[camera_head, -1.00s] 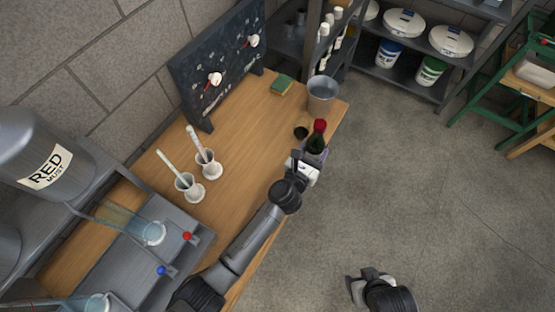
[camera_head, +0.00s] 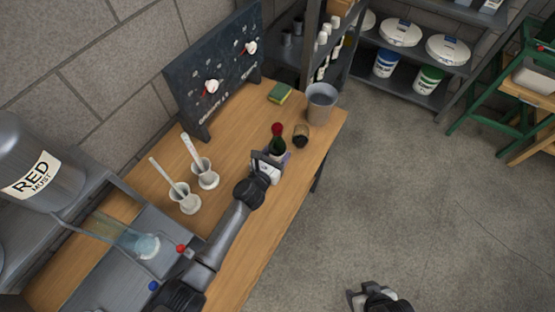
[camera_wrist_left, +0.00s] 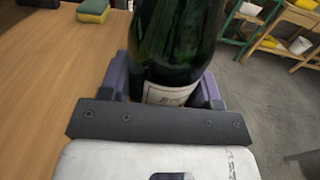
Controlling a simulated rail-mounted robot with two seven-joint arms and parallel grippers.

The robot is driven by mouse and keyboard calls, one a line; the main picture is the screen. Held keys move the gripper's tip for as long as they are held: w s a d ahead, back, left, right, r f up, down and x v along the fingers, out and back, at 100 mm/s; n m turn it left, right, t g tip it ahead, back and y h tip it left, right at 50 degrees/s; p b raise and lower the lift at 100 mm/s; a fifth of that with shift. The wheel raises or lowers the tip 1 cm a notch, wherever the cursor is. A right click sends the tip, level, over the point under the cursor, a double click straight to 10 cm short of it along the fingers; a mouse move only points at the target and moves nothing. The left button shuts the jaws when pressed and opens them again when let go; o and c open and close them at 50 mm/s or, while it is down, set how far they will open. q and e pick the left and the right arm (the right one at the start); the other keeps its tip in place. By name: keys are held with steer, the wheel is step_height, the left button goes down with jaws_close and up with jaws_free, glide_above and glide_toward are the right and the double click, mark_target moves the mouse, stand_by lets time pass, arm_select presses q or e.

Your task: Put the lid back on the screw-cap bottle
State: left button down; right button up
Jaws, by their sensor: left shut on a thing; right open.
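A dark green bottle (camera_head: 279,145) with a red top stands upright near the table's right edge in the head view. Whether the red part is a lid or a neck covering is too small to tell. My left gripper (camera_head: 272,163) is shut on the bottle's lower body. In the left wrist view, the purple-grey fingers are on both sides of the bottle (camera_wrist_left: 172,50), around its pale label; its top is out of frame. My right gripper (camera_head: 358,298) is open and empty over the floor, away from the table. I cannot pick out a separate lid.
A small dark-topped brown container (camera_head: 301,136) stands right of the bottle, with a grey bucket (camera_head: 321,102) behind. A green-yellow sponge (camera_head: 280,92) lies farther back.

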mark_target(278, 159)
arm_select(q)
steer(key=shift+r, duration=0.1)
steer(key=shift+f+b, duration=0.9)
steer(key=shift+f, duration=1.2)
steer(key=shift+f, duration=0.15)
steer(key=shift+c, duration=1.6)
jaws_free()
